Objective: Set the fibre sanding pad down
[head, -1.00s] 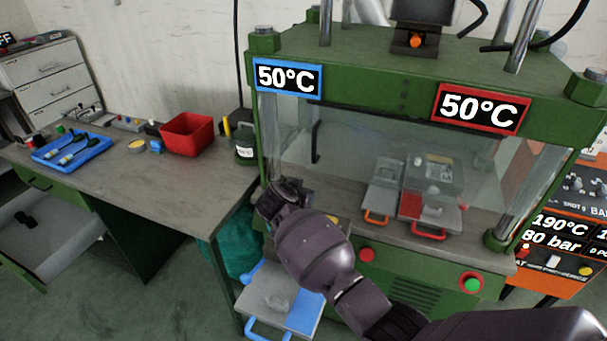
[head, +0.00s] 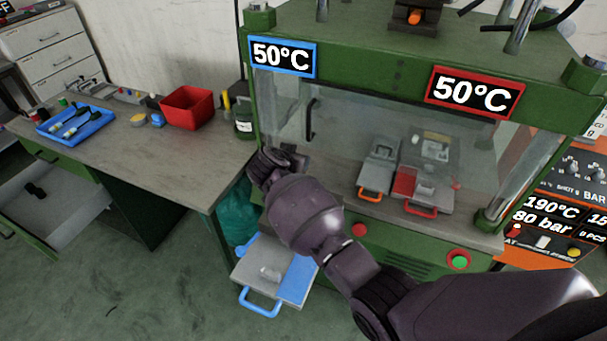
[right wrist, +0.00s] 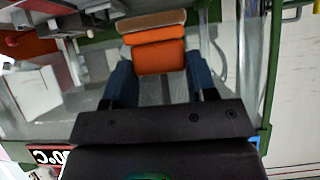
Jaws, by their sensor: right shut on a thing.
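My right gripper (head: 276,163) is at the left front corner of the green press, its fingers mostly hidden by its own wrist in the head view. In the right wrist view, the gripper (right wrist: 160,78) has its two blue fingers closed on the sides of an orange block with a brown layer at its far end, which looks like the fibre sanding pad (right wrist: 155,50). I cannot clearly see the pad in the head view, nor tell whether it touches a surface. My left gripper is not in view.
A clear guard (head: 400,120) fronts the press, with two mould plates (head: 378,165) (head: 425,188) behind it. A plate with a blue handle (head: 265,280) sits low in front. The left bench (head: 150,165) carries a red bin (head: 188,107) and blue tray (head: 75,126); its front is clear.

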